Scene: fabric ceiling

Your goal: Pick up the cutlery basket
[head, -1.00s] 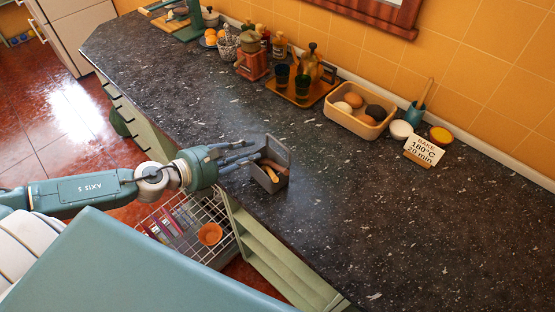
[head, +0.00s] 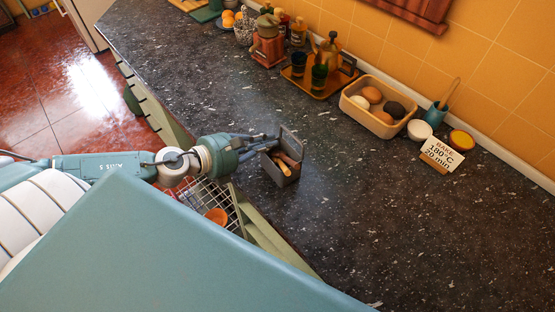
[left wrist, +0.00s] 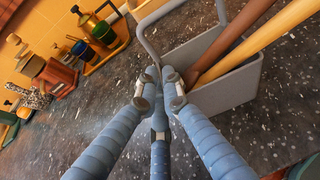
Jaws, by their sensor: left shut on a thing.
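The cutlery basket (head: 289,178) is a small grey open box with a raised back or handle and brown and tan utensil handles in it. It is at the counter's front edge in the head view. My left gripper (head: 276,139) reaches it from the left and is shut on its upper rim or handle. In the left wrist view the fingertips (left wrist: 164,80) close together at the grey handle, beside the basket (left wrist: 228,88). I cannot tell whether the basket's base touches the counter. My right gripper is not in view.
The dark speckled counter (head: 350,220) is clear to the right of the basket. Along the back stand a wooden tray with bottles and glasses (head: 300,85), an egg box (head: 352,108) and a recipe card (head: 442,152). A wire rack (head: 222,198) is below the front edge.

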